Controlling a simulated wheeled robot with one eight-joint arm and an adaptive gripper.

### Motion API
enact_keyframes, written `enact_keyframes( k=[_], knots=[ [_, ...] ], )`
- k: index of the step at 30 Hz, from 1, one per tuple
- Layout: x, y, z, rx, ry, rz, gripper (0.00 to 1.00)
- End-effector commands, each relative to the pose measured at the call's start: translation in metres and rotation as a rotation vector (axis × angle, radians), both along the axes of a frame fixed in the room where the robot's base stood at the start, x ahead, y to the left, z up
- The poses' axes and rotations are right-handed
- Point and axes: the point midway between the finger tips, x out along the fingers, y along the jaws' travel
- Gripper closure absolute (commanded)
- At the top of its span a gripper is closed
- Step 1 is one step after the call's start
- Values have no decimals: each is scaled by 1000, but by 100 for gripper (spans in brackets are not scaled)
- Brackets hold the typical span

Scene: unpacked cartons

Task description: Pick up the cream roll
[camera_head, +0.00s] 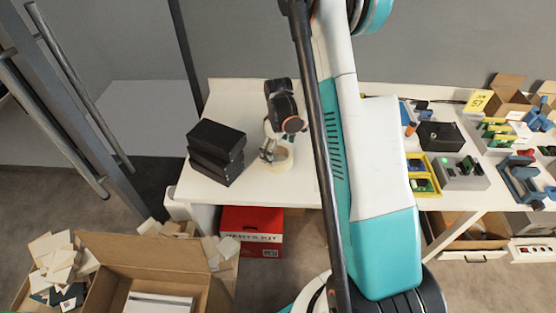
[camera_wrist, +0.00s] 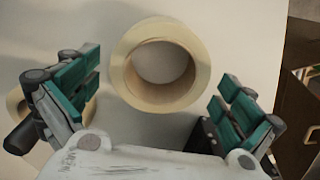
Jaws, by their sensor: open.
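The cream roll (camera_wrist: 160,27), a wide ring of tape, lies flat on the white table in the wrist view, its open hole facing up. My gripper (camera_wrist: 160,75) is open, with one green-padded finger on each side of the roll and gaps between. The fingers seem to be above or just behind the roll; the exact height is unclear. A second tan roll (camera_wrist: 14,98) is partly hidden behind the left finger. In the head view, a cream roll (camera_head: 281,164) shows on the table just below my gripper (camera_head: 269,152), partly covered by it.
The white table (camera_head: 200,188) is bare in front of the boxes. Trays and parts crowd its right side. Open cartons (camera_head: 110,250) stand below.

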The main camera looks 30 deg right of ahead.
Motion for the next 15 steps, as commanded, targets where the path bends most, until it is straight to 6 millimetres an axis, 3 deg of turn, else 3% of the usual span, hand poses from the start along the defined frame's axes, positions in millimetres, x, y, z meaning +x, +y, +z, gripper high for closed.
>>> enact_keyframes(
  k=[1,5,13,15],
  knots=[
    [-2,0,-12,0,0,0,0],
    [-2,0,-28,0,0,0,0],
    [-3,0,-30,0,0,0,0],
    [-3,0,-30,0,0,0,16]
  ],
)
